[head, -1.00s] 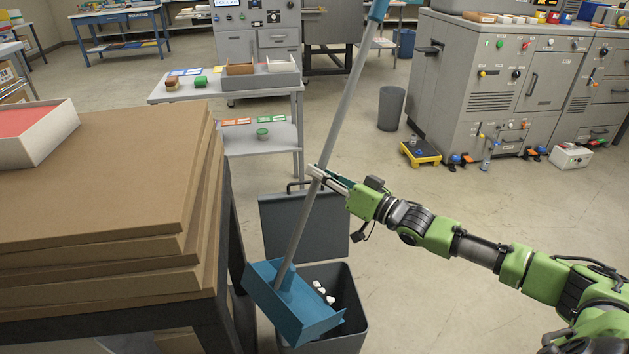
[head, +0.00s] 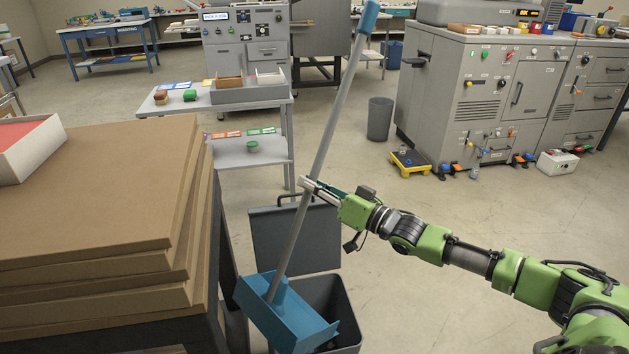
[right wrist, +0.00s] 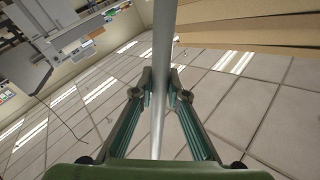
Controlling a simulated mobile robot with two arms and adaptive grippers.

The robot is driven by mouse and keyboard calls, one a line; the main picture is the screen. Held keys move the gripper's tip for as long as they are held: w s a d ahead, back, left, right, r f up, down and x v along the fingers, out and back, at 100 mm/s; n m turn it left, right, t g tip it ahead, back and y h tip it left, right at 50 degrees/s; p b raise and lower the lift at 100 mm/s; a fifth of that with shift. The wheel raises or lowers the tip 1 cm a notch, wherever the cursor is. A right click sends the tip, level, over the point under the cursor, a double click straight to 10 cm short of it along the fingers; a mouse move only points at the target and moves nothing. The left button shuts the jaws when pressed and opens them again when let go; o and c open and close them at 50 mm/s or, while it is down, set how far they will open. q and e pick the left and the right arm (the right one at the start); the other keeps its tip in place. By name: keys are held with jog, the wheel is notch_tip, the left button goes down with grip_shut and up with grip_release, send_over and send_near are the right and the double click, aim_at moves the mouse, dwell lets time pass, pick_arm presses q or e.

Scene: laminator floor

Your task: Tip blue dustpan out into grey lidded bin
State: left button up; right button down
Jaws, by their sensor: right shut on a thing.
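The blue dustpan (head: 290,318) hangs tilted over the grey bin (head: 347,312). Its long grey handle leans up to the right and ends in a blue tip. The pan covers the left and front of the bin's opening. The bin's lid (head: 295,239) stands open at the back. My right gripper (head: 308,188) is shut on the handle, well above the pan. The right wrist view shows the handle (right wrist: 163,60) between the two fingers. I see no loose waste in the pan, and the bin's inside is mostly hidden or dark. My left gripper is not in view.
A stack of brown boards (head: 100,210) on a dark-legged table stands close left of the dustpan. A grey two-level side table (head: 240,147) is behind the bin. A dark open bin (head: 380,119) and grey machines stand further right. The floor right of the bin is clear.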

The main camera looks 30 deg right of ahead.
jog(key=a, duration=0.1)
jog(key=p, duration=0.1)
jog(key=a+r+p, duration=0.1)
jog(key=shift+s+a+n, duration=0.3)
jog(key=shift+a, duration=0.05)
jog(key=s+a+n+p, duration=0.1)
jog(key=a+p, duration=0.4)
jog(key=a, duration=0.1)
jog(key=shift+s+n, duration=0.25)
jog(key=shift+n, duration=0.05)
jog(key=s+a+f+n+p, duration=0.1)
jog(key=s+a+n+p, duration=0.1)
jog(key=a+p, duration=0.3)
jog(key=a, duration=0.4)
jog(key=shift+a+f+g, duration=0.15)
jog(key=shift+f+g, duration=0.05)
jog(key=shift+g, duration=0.2)
